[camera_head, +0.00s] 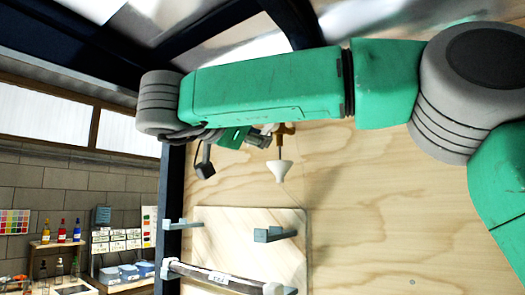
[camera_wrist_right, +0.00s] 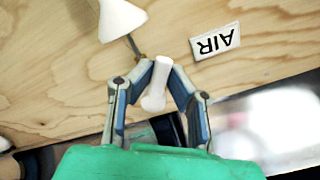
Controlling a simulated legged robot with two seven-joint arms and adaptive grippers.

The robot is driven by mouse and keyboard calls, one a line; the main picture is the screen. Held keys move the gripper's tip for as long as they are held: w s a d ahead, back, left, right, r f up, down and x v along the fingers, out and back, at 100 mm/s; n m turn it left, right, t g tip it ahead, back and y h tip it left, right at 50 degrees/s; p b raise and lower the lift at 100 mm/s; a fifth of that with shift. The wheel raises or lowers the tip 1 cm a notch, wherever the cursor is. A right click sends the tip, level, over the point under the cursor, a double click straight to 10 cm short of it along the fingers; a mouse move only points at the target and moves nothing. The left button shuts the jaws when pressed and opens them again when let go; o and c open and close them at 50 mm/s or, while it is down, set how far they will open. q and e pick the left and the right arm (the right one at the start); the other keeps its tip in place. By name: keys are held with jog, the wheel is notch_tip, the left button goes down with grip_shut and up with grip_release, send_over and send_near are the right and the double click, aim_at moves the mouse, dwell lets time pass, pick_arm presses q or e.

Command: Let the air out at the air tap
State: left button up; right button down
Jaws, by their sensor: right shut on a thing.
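The air tap shows in the head view as a brass-coloured fitting (camera_head: 285,129) on the plywood wall, with a white cone (camera_head: 281,170) hanging below it. In the right wrist view the white cone (camera_wrist_right: 121,20) is at the upper left, and a white AIR label (camera_wrist_right: 215,42) appears upside down on the wall. My right gripper (camera_wrist_right: 161,72) is shut on a white rounded handle (camera_wrist_right: 156,88), which sits between its two fingers. In the head view the right gripper (camera_head: 262,136) is partly hidden under my green arm. My left gripper is not in view.
Shelves with bottles and boxes (camera_head: 120,238) are further left. The plywood right of the tap is clear.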

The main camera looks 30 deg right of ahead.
jog(key=shift+w+a+r+m+b, duration=0.15)
jog(key=shift+r+m+b, duration=0.25)
jog(key=shift+m+b, duration=0.95)
jog(key=shift+w+a+r+m+b, duration=0.1)
jog(key=shift+w+r+m+b, duration=0.25)
jog(key=shift+m, duration=1.9)
jog(key=shift+w+a+r+m+b, duration=0.15)
jog(key=shift+r+m+b, duration=0.5)
jog(key=shift+m, duration=1.15)
jog(key=shift+f, duration=0.2)
jog(key=c, duration=1.7)
grip_release()
jog(key=shift+o, duration=0.8)
jog(key=shift+s+r, duration=0.15)
jog(key=shift+s, duration=0.15)
jog(key=v, duration=1.2)
jog(key=shift+a, duration=0.2)
